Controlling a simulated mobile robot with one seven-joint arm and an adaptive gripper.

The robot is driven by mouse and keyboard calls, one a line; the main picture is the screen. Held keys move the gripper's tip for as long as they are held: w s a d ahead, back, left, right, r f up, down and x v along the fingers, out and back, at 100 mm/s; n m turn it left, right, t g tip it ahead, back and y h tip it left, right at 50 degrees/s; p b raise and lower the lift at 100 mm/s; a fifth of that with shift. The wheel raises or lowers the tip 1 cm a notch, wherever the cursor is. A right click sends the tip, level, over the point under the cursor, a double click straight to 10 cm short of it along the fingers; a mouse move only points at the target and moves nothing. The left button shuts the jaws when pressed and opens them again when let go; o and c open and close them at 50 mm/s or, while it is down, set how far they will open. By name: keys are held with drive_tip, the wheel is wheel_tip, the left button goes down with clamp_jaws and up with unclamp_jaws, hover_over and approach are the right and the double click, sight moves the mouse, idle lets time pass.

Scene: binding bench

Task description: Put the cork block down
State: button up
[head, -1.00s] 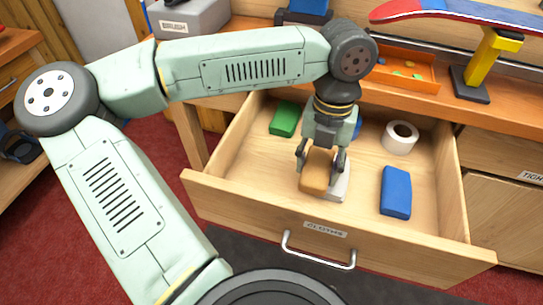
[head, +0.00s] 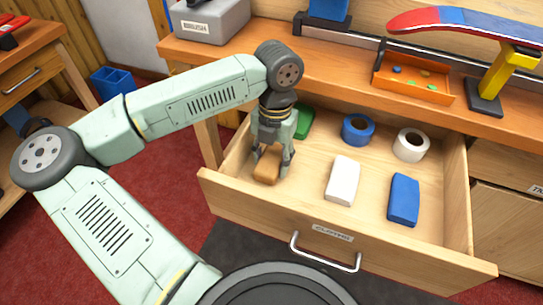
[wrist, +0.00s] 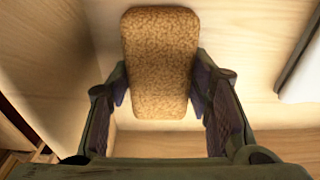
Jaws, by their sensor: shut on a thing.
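The cork block (head: 266,172) is a tan-brown rounded block at the left side of the open drawer (head: 299,200). My gripper (head: 271,164) points down into the drawer and is shut on the cork block. In the wrist view the speckled cork block (wrist: 160,62) sits between the two fingers of my gripper (wrist: 160,92), with a finger pad against each long side. The light wooden drawer floor shows below the block. I cannot tell whether the block touches the floor.
An orange tray (head: 412,82) stands on the bench. Drawer floor near the front left is free.

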sight(275, 156)
drive_tip(key=shift+f, duration=0.2)
drive_tip(key=o, duration=1.1)
drive_tip(key=shift+r, duration=0.1)
wheel_tip(275, 156, up, 12)
drive_tip(key=w, duration=0.1)
drive_tip(key=shift+d, duration=0.2)
drive_tip(key=shift+d+r, duration=0.1)
